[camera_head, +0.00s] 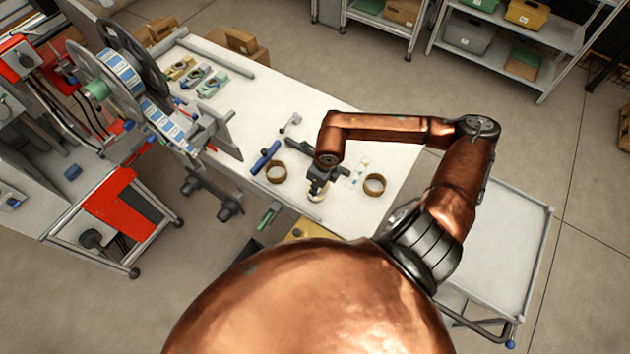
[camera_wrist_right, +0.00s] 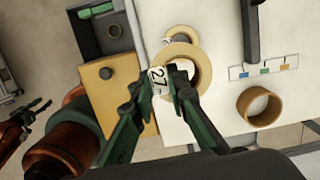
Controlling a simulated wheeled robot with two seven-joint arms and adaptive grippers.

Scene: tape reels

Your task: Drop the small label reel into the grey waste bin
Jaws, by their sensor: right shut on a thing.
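My right gripper (camera_head: 318,184) is over the front part of the white table. Its green fingers also show in the right wrist view (camera_wrist_right: 162,92), shut on the small label reel. The reel is a pale tan ring (camera_wrist_right: 188,55) with a white patch marked 27 (camera_wrist_right: 157,78) at the fingertips. In the head view it is a small cream ring (camera_head: 317,195) below the gripper. A dark grey open box (camera_wrist_right: 92,45) by the table edge may be the waste bin; I cannot tell. My left gripper (camera_wrist_right: 36,112) is at the wrist view's left, fingers apart.
Brown rings stand left (camera_head: 276,172) and right (camera_head: 374,184) of the gripper. A label card (camera_head: 357,171) and a blue-handled tool (camera_head: 265,157) lie nearby. A yellow block (camera_wrist_right: 115,85) adjoins the open box. A reel machine (camera_head: 120,75) stands left, a white cart (camera_head: 490,245) right.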

